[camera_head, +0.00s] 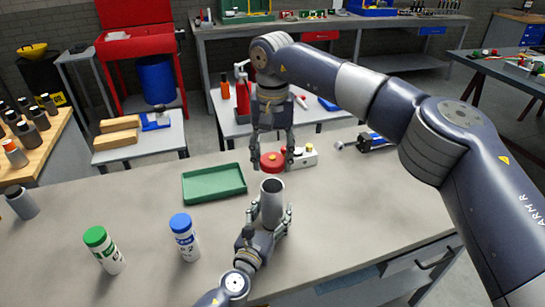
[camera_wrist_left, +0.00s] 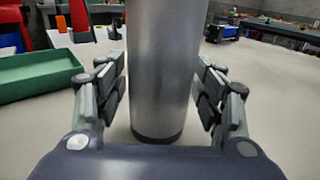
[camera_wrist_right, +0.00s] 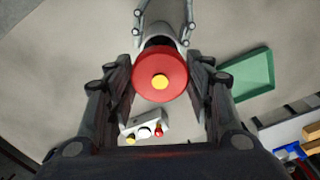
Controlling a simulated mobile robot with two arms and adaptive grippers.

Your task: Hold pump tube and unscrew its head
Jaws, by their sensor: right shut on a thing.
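The pump tube (camera_head: 272,204) is a grey metal cylinder standing on the table with its top open. The red pump head (camera_head: 271,163), with a yellow centre, is apart from it, above and behind the tube's top in the head view. My right gripper (camera_head: 272,165) comes from above and is shut on the head, which shows between its fingers in the right wrist view (camera_wrist_right: 160,76). My left gripper (camera_head: 270,215) has its fingers on either side of the tube. In the left wrist view narrow gaps show between fingers and tube (camera_wrist_left: 160,75), so it is open.
A green tray (camera_head: 214,184) lies left of the tube. Blue-capped (camera_head: 184,237) and green-capped (camera_head: 103,249) bottles stand at the front left. A white box with knobs (camera_head: 301,157) sits just behind the head. The right part of the table is mostly clear.

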